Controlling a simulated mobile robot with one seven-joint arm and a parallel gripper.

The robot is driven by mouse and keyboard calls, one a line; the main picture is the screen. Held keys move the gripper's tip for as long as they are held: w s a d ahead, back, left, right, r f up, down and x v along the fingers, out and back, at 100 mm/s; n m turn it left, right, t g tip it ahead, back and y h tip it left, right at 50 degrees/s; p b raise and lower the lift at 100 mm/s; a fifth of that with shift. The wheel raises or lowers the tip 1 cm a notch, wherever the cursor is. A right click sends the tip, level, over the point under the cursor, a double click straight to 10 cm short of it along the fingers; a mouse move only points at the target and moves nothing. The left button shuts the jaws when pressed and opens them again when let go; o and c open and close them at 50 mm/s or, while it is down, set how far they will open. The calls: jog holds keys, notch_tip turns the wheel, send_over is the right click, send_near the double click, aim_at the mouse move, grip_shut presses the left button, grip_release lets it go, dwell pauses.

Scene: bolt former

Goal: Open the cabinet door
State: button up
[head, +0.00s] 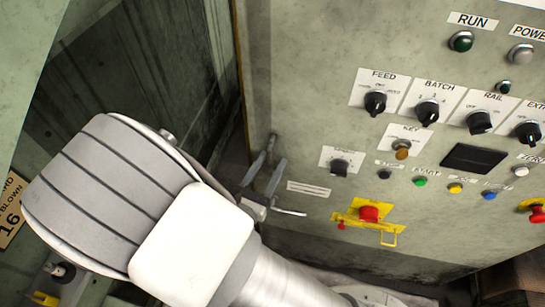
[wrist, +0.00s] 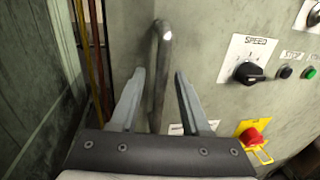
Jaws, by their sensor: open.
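The cabinet door (head: 300,80) is a worn grey-green panel covered with controls; it also shows in the wrist view (wrist: 215,30). Its handle (wrist: 161,60) is an upright metal bar near the panel's left edge. In the head view only a small part of the handle (head: 271,142) shows above my gripper. My gripper (head: 266,170) is open at the handle. In the wrist view the bar stands between the two fingers (wrist: 160,73), with space visible on both sides. I cannot tell how deep the bar sits between them. Its lower end is hidden behind the gripper body.
A speed knob (wrist: 248,72) and a red button on a yellow bracket (wrist: 252,137) lie right of the handle. More knobs and buttons fill the panel's right. A dark grey-green wall (head: 130,80) stands at left. Upright red and yellow strips (wrist: 93,40) show beside the panel's left edge.

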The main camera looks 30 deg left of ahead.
dwell(0.3)
grip_shut()
dwell(1.3)
